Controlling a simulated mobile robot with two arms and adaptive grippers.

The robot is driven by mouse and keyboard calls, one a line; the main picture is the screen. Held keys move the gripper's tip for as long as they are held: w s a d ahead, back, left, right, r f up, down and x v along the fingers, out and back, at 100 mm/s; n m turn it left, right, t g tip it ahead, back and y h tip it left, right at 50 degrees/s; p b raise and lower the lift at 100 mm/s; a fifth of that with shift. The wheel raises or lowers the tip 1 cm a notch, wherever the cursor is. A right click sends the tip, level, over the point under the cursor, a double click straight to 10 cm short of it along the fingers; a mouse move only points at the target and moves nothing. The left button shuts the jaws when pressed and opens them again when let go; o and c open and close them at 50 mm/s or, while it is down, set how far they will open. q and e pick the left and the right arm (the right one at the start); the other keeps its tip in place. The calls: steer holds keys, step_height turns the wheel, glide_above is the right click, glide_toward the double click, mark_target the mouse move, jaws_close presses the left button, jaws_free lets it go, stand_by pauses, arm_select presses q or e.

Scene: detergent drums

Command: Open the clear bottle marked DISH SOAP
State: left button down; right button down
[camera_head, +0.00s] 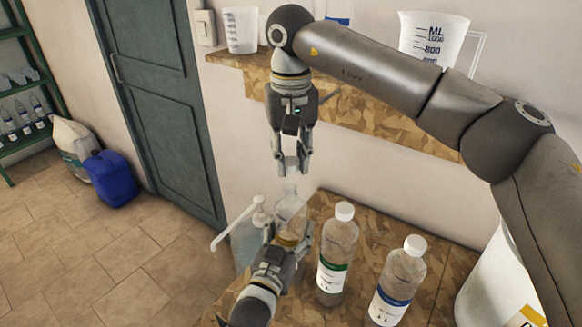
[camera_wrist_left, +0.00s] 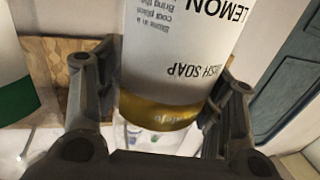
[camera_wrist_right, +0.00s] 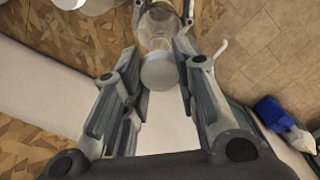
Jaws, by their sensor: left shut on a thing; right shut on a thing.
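The clear bottle marked DISH SOAP (camera_head: 290,213) stands out between my grippers in the head view. Its label, with LEMON and DISH SOAP, shows upside down in the left wrist view (camera_wrist_left: 180,60), above a yellow band. My left gripper (camera_head: 287,240) is shut around its lower body. My right gripper (camera_head: 291,168) points down from above, shut on the white cap (camera_wrist_right: 160,71). In the right wrist view the cap sits between the fingertips, with the bottle (camera_wrist_right: 158,25) beyond it.
A green-banded bottle (camera_head: 338,255) and a blue-banded bottle (camera_head: 398,282) stand capped on the wooden surface (camera_head: 432,245) to the right. A pump bottle (camera_head: 247,238) is close on the left. A shelf (camera_head: 350,112) with measuring jugs is behind my right arm.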

arm_select(q)
steer(key=shift+c, duration=1.3)
jaws_free()
steer(key=shift+s, duration=0.1)
steer(key=v, duration=1.2)
